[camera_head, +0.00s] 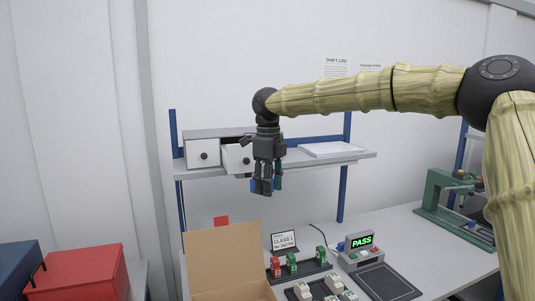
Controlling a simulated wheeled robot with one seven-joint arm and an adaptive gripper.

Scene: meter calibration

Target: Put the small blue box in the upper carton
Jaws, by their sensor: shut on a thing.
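My gripper (263,186) hangs pointing down in front of the shelf, in the middle of the view. It is shut on a small blue box (254,186), of which only a narrow blue part shows beside the dark fingers. An open brown cardboard carton (222,258) stands below and to the left of the gripper, with its flap raised and its inside mostly hidden. The gripper and box are well above it. It is the only carton I can make out, so I cannot tell whether it is the upper one.
A shelf (330,157) behind the gripper bears white drawers (203,153), one pulled out, and papers. A red case (80,272) stands left.

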